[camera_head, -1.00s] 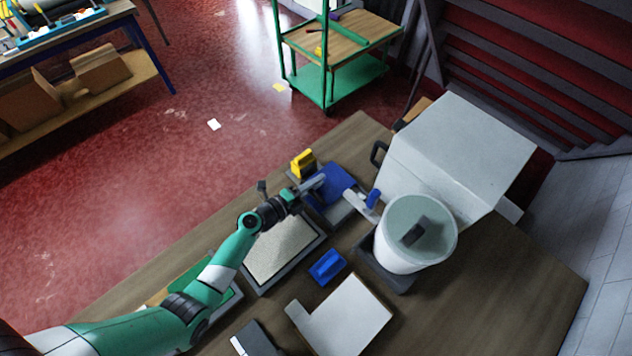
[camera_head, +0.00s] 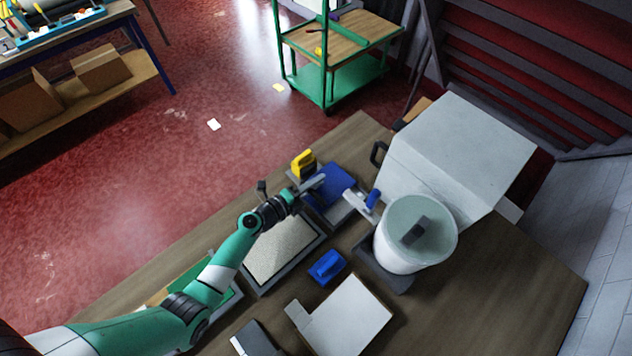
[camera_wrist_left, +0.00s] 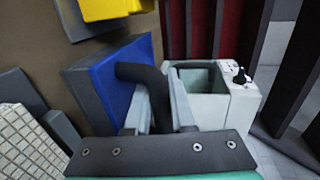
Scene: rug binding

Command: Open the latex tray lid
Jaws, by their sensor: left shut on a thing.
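The tray with a blue lid (camera_head: 335,188) stands near the table's far edge, beyond a tray of pale granular sheet. In the left wrist view the blue lid (camera_wrist_left: 108,78) carries a dark curved handle (camera_wrist_left: 153,88). My left gripper (camera_head: 318,183) reaches over the blue lid from the left. In the left wrist view its two pale fingers (camera_wrist_left: 160,105) stand on either side of the handle and are shut on it. My right gripper is not in view.
A yellow item (camera_head: 303,164) stands just beyond the tray. A white bucket (camera_head: 410,240) and a large pale box (camera_head: 465,150) stand to the right. A blue block (camera_head: 327,267) and a white board (camera_head: 350,315) lie nearer. The table's right front is clear.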

